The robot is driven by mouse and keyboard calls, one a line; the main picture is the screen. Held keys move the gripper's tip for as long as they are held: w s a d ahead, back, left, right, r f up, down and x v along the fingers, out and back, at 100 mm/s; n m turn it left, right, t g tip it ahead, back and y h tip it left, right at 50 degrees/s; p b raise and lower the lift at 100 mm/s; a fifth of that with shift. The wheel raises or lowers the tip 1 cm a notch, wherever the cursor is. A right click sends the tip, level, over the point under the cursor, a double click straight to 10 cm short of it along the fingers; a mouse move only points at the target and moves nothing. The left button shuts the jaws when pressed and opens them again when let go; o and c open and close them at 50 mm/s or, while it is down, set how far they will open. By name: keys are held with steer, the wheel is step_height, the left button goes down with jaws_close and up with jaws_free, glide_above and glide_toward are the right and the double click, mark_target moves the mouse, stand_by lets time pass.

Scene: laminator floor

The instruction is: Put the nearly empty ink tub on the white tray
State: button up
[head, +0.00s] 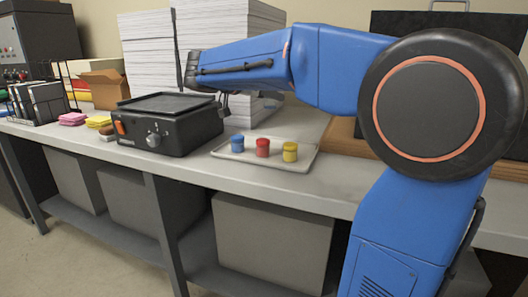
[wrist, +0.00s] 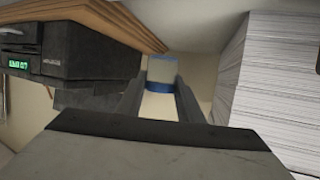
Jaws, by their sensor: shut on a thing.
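My gripper (wrist: 160,97) is shut on a small ink tub (wrist: 162,72), seen in the wrist view between the two dark fingers. The tub has a pale grey, see-through-looking part and a blue band; how much ink is in it I cannot tell. In the head view my gripper (head: 223,107) hangs beside the paper stacks, above and behind the white tray, and the held tub is not clear there. The white tray (head: 284,164) lies on the bench with a blue tub (head: 237,144), a red tub (head: 262,148) and a yellow tub (head: 290,152) in a row.
A black hot-plate-like device (head: 170,125) stands left of the tray. Tall paper stacks (head: 222,40) rise behind. A wooden board (head: 345,140) lies to the right. The bench front edge (head: 270,194) is clear. A dark device with a green display (wrist: 18,64) shows in the wrist view.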

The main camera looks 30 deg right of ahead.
glide_above(273, 145)
step_height(273, 145, down, 8)
steer(key=shift+w+d+r, duration=0.1)
steer(key=shift+f, duration=2.2)
steer(key=shift+f, duration=0.1)
steer(key=o, duration=1.1)
steer(key=shift+c, duration=0.2)
steer(key=v, duration=1.2)
